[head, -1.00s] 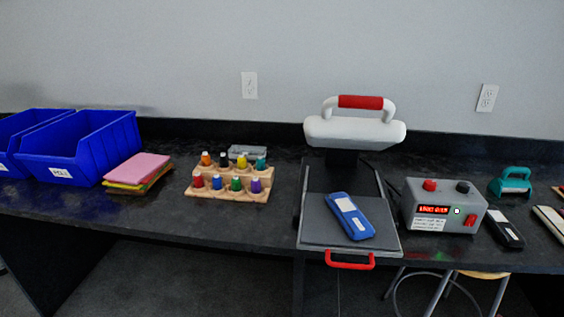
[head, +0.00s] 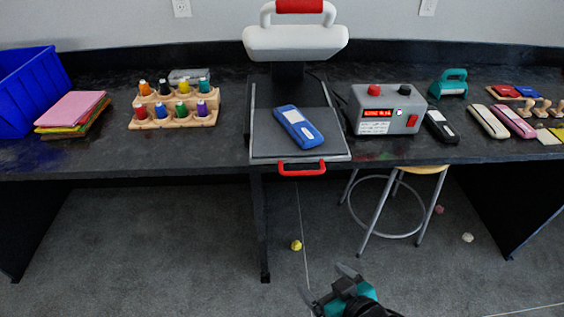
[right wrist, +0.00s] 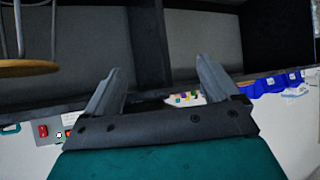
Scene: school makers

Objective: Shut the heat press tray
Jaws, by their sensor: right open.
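The heat press has a white upper head (head: 295,42) with a red grip (head: 299,6), raised on a dark column at the back of the bench. Its flat grey tray (head: 270,143) is slid out to the bench's front edge, with a red handle (head: 301,170) at its front. A blue handheld device (head: 299,127) lies on the tray. My right gripper (head: 328,283) is open and empty, low over the floor in front of the bench, well below the handle. Its open fingers (right wrist: 158,68) also show in the right wrist view. My left gripper is out of view.
A grey control box (head: 385,110) stands right of the press. A wooden rack (head: 175,118) of coloured bottles stands left. A stool (head: 390,205) is under the bench, right of the tray. Small crumpled balls, one yellow (head: 296,245), lie on the floor.

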